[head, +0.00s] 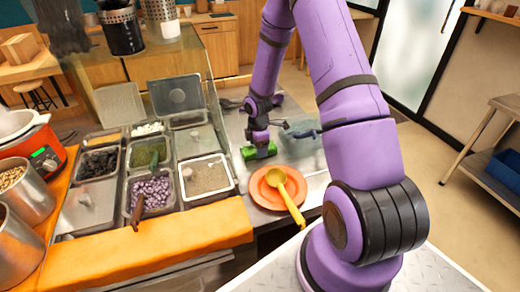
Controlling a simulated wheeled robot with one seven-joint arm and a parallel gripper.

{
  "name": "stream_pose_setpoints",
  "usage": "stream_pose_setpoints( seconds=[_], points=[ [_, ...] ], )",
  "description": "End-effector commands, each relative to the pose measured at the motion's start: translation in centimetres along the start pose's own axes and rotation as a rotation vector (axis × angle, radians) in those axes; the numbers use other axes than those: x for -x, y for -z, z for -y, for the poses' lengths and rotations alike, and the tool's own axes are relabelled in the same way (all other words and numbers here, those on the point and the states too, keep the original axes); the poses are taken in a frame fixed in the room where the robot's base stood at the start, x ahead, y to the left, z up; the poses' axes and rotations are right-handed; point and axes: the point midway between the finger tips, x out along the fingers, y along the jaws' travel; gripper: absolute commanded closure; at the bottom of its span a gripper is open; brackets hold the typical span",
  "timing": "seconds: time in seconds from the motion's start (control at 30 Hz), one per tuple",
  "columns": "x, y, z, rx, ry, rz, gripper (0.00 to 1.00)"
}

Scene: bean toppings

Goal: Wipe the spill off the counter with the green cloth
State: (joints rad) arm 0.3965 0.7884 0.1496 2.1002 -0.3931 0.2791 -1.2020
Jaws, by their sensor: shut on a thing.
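The green cloth (248,153) is bunched under my gripper (259,145) on the steel counter (234,125), behind the orange plate. My gripper points down and is shut on the cloth. Its fingertips are largely hidden by the cloth. The cloth appears to be at the counter surface, but I cannot tell how firmly it touches. A pale, glassy patch (303,146) lies right of the cloth; I cannot tell whether it is the spill or a clear object. My arm hides part of the counter to the right.
An orange plate (262,196) with a yellow ladle (289,198) sits just in front of the cloth. Topping trays (206,176) stand close on the left, with an orange ledge (150,247) before them. A dark utensil lies behind my gripper.

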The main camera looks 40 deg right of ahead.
Motion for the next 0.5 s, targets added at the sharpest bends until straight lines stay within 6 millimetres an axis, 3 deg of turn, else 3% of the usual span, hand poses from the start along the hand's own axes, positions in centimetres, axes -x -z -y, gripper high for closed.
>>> stream_pose_setpoints(
  seconds=[0.5],
  points=[
    [0.69, -0.07, -0.29, -0.001, -0.001, 0.0, 0.5]
  ],
)
